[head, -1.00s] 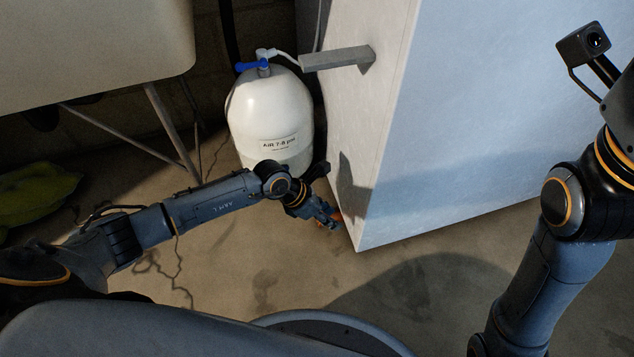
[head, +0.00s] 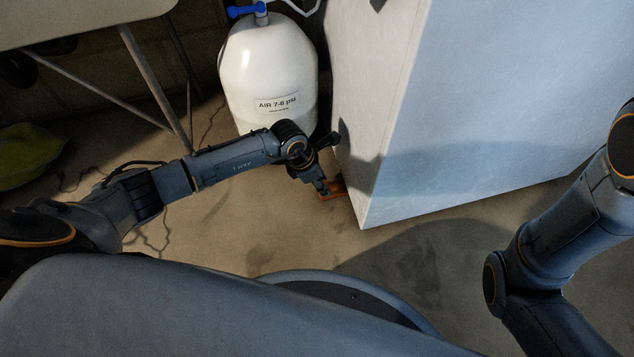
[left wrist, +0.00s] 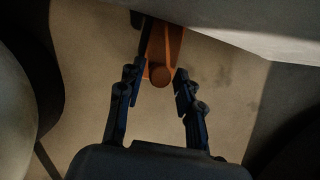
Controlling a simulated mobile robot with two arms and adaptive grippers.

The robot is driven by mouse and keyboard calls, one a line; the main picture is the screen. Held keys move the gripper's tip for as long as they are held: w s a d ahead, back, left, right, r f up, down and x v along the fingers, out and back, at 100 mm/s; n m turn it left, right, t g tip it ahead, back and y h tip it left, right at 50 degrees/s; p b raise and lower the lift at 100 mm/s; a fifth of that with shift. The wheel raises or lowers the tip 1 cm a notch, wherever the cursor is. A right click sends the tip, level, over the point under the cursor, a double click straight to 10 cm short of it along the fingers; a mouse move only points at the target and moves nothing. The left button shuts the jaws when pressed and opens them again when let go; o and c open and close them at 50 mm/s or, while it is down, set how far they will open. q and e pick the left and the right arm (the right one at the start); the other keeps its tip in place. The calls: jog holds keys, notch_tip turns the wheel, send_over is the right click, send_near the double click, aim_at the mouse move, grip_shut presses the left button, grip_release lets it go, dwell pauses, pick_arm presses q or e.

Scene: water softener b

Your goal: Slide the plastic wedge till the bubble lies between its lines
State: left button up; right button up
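The orange plastic wedge (head: 335,190) lies on the floor at the lower left edge of the tall white cabinet (head: 400,160). In the left wrist view the wedge (left wrist: 166,45) runs under the cabinet's edge, with a round orange knob (left wrist: 159,76) at its near end. My left gripper (head: 322,187) is at the wedge's outer end. In the left wrist view its fingers (left wrist: 158,74) are open, one on each side of the knob, with gaps visible. The bubble and its lines are not in view. My right arm shows at the right, but its gripper is out of frame.
A white air tank (head: 268,75) with a blue valve stands behind my left arm, close to the cabinet. Floor in front of the cabinet is clear.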

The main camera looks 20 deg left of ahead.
pick_arm(q)
jog(key=shift+r, duration=0.25)
grip_shut()
jog(key=shift+a, duration=0.15)
jog(key=shift+s+a+r+p, duration=0.1)
jog(key=shift+s+a+p, duration=0.55)
jog(key=shift+a, duration=0.2)
jog(key=shift+o, duration=2.1)
grip_release()
jog(key=v, duration=1.2)
